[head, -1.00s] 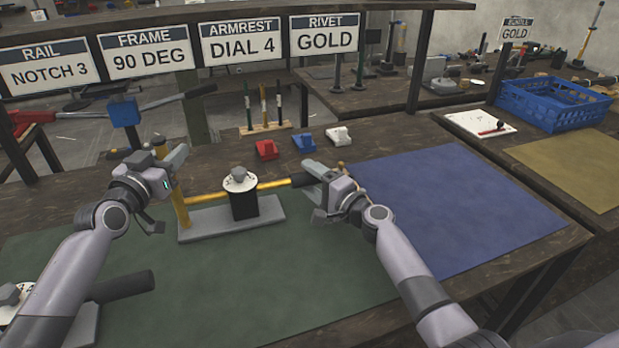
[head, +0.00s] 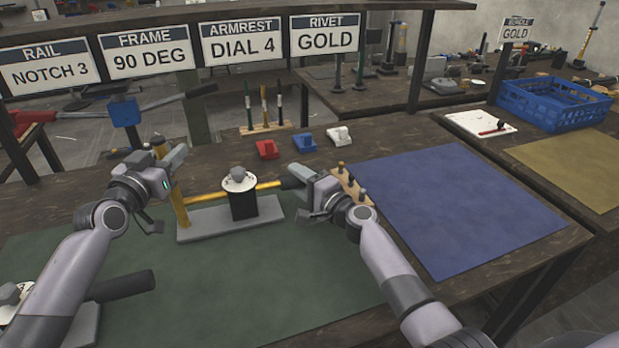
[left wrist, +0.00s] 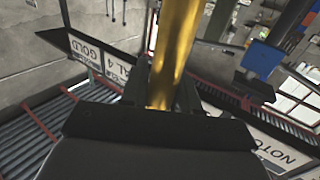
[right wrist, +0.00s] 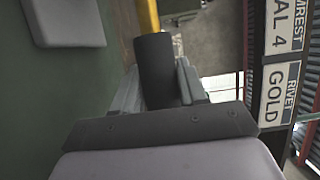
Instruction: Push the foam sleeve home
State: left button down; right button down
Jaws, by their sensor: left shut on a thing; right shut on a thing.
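A gold bar (head: 268,185) runs sideways through a black block with a white dial (head: 238,180) on a grey base (head: 265,212). At its left end stands an upright gold post (head: 179,205). My left gripper (head: 172,163) is shut on the post, which shows between its fingers in the left wrist view (left wrist: 175,50). My right gripper (head: 303,187) is shut on the black foam sleeve (head: 290,183) at the bar's right end. In the right wrist view, the sleeve (right wrist: 155,65) is around the gold bar's end. How far the bar reaches inside is hidden.
Red (head: 267,149), blue (head: 304,142) and white (head: 339,136) pieces sit behind the fixture. A wooden block with pegs (head: 350,186) is just right of my right gripper. A black cylinder (head: 122,286) lies front left. The blue mat (head: 450,210) is clear.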

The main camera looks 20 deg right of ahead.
aim_at(284, 189)
jog(key=a, duration=0.5)
jog(key=shift+a, duration=0.15)
jog(key=c, duration=0.7)
grip_release()
jog(key=shift+d, duration=0.2)
jog(key=shift+s+d, duration=0.25)
jog(key=shift+s, duration=0.25)
jog(key=v, duration=1)
jog(key=shift+s, duration=0.4)
